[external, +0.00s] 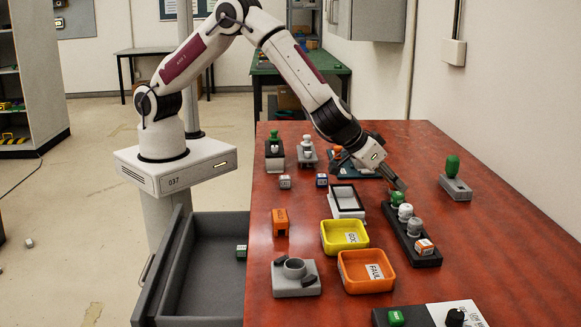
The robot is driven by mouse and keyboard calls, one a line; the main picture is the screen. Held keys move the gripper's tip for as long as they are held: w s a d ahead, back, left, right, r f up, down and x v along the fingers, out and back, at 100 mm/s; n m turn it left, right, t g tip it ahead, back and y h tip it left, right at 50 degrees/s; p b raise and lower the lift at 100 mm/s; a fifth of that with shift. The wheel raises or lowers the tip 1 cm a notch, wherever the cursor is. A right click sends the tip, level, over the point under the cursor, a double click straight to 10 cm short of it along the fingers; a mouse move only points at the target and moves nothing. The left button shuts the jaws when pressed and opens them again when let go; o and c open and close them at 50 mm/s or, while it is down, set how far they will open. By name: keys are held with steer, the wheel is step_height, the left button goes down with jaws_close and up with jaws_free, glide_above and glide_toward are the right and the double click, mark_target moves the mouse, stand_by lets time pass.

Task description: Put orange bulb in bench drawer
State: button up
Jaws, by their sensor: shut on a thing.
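My gripper (401,186) reaches down from the upper left to the far end of a dark rack (390,213). A green bulb (397,199) in the rack sits right by the fingertips. I cannot tell if they touch. An orange rounded thing (337,150), perhaps the orange bulb, shows behind my wrist, partly hidden, by a dark teal holder (347,173). The bench drawer (206,280) is pulled open at the left of the bench, with a small green block (241,251) inside.
On the red bench (500,255) are a yellow bin (344,250), an orange FAIL bin (366,288), a white-framed tray (346,215), an orange block (280,222) and a grey fixture (296,290). A green-topped stand (453,167) is at the right. The right side is mostly clear.

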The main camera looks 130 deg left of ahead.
steer(key=shift+r, duration=5)
